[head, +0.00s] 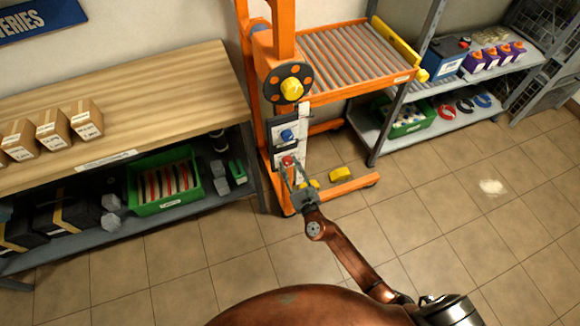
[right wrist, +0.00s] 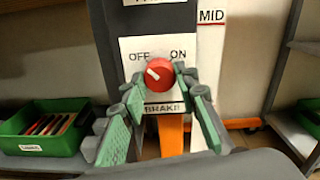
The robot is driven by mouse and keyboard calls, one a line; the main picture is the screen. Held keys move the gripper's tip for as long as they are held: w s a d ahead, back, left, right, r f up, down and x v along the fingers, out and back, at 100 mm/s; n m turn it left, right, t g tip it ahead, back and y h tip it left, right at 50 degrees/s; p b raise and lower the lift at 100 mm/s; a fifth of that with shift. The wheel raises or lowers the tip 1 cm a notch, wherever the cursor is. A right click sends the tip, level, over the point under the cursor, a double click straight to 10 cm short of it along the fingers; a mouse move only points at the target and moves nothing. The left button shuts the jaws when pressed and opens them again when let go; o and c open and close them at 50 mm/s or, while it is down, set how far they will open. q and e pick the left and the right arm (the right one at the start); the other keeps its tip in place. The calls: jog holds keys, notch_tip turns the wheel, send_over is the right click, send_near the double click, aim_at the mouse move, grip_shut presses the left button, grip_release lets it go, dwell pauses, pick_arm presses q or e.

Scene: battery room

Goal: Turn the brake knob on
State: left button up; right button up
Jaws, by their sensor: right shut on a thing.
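The brake knob (right wrist: 159,75) is a round red knob on a white plate marked OFF at left, ON at right and BRAKE below. Its white mark points up and left, toward OFF. In the head view the knob (head: 288,160) sits low on the panel of the orange lift. My right gripper (head: 291,174) reaches it from below. In the right wrist view its fingers (right wrist: 157,82) stand on either side of the knob, shut on it. My left gripper is not in view.
A blue knob (head: 287,135) sits above the red one on the panel. The orange lift (head: 285,45) carries a roller tray (head: 350,58). A wooden bench (head: 150,95) stands at left and a grey shelf (head: 465,115) at right.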

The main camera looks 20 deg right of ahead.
jog(key=shift+f, duration=0.1)
jog(key=m+b, duration=0.4)
jog(key=m, duration=0.3)
jog(key=shift+f+m, duration=0.15)
jog(key=shift+m, duration=0.15)
jog(key=m+b, duration=0.3)
jog(key=m, duration=0.4)
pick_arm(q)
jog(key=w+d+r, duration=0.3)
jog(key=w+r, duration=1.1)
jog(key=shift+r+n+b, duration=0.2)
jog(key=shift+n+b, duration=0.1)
pick_arm(e)
jog(key=shift+r+m, duration=0.2)
jog(key=shift+m, duration=1.3)
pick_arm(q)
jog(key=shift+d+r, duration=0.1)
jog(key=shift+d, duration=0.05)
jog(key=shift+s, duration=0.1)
pick_arm(e)
jog(key=o, duration=1.1)
jog(key=shift+o, duration=0.2)
